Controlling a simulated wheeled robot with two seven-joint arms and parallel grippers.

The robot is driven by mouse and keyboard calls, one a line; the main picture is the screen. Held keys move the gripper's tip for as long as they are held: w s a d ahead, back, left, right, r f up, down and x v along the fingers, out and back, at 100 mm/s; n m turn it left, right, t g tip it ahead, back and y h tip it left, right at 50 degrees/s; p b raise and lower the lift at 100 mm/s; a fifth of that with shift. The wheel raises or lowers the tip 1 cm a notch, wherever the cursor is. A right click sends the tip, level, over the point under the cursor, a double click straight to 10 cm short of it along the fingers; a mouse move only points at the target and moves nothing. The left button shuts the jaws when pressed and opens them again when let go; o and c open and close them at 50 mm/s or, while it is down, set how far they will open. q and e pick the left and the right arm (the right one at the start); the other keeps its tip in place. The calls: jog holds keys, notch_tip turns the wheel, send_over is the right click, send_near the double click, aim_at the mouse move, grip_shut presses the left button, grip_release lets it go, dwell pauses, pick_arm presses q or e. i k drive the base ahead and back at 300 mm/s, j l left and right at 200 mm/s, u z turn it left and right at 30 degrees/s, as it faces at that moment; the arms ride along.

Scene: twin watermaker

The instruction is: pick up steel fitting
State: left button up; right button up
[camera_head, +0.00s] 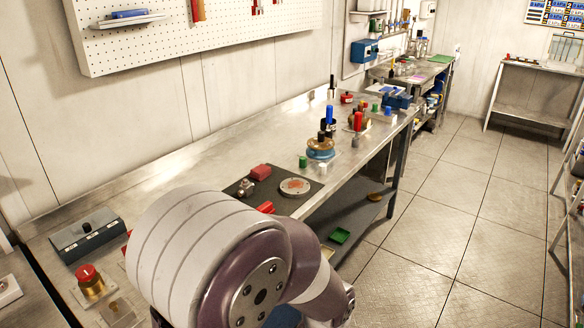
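A small metallic piece (245,187), which looks like the steel fitting, sits on a dark mat (285,205) on the long metal workbench. A red block lies just behind it and a round, pale disc with a reddish centre lies to its right. One of my arms fills the lower middle of the view and covers the near part of the bench. It stands in front of the mat in the picture. Neither gripper shows, so I cannot see their fingers.
The metal workbench (190,170) runs from lower left to upper right. A grey box (88,238) and a red button on a brass base (90,280) are at its near left. Several coloured bottles and valves crowd its far end. Open tiled floor (430,230) lies to the right.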

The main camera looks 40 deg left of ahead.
aim_at(246, 191)
jog(key=i+u, duration=0.2)
jog(key=i, duration=0.3)
jog(key=i+l+u, duration=0.15)
jog(key=i, duration=0.3)
jog(key=i+l+u, duration=0.2)
jog(key=i, duration=0.3)
jog(key=i+j+u, duration=0.15)
jog(key=i+u, duration=0.2)
jog(key=u, duration=0.15)
jog(key=i+u, duration=0.3)
jog(key=u, duration=0.2)
jog(key=i+l+u, duration=0.1)
jog(key=i+u, duration=0.25)
jog(key=u, duration=0.15)
jog(key=i+l+u, duration=0.2)
jog(key=i+u, duration=0.15)
jog(key=u, duration=0.15)
jog(key=i+l+u, duration=0.25)
jog(key=u, duration=0.25)
jog(key=k+l, duration=0.05)
jog(key=l, duration=0.05)
